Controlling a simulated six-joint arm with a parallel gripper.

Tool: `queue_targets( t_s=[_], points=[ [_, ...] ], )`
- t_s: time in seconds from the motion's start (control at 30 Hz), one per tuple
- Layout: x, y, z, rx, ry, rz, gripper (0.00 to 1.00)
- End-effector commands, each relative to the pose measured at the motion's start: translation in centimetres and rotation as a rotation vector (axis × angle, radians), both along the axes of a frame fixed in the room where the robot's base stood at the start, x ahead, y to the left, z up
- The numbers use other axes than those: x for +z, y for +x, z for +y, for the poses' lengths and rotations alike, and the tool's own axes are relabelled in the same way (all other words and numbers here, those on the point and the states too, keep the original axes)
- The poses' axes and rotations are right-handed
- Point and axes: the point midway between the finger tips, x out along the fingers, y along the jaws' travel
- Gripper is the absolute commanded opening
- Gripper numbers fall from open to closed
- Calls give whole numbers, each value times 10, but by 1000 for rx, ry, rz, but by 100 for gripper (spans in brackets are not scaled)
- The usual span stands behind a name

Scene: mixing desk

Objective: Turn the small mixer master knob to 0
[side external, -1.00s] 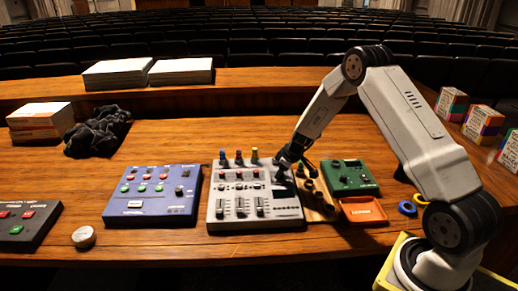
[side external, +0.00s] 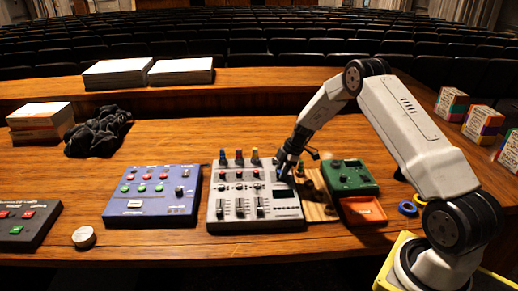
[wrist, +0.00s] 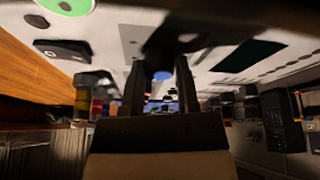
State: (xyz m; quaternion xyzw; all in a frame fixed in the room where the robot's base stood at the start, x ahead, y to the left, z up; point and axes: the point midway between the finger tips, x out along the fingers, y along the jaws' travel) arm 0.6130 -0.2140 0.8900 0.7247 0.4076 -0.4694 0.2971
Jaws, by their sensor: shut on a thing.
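The small mixer (side external: 222,207) is a light grey desk with faders, buttons, coloured knobs along its back edge and a dark display. It lies at the middle of the table. My gripper (side external: 283,173) points down at the mixer's upper right, just above the display. In the wrist view my gripper (wrist: 160,85) has its two dark fingers close together at a dark knob (wrist: 165,58) on the light panel. It is shut on this knob, which I take for the master knob. The fingers hide it in the side view, and its pointer cannot be read.
A blue control box (side external: 152,208) lies left of the mixer. A black box (side external: 30,220), a white round piece (side external: 84,237) and a dark cloth (side external: 98,132) lie farther left.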

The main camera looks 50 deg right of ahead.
Motion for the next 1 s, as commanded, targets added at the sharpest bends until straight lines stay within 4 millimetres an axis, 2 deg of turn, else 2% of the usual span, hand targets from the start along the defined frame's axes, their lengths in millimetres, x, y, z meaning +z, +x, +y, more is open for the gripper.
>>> queue_targets(
  t_s=[1.0],
  points=[
    [-1, 6, -1, 965, -2, 1, 0]
  ],
)
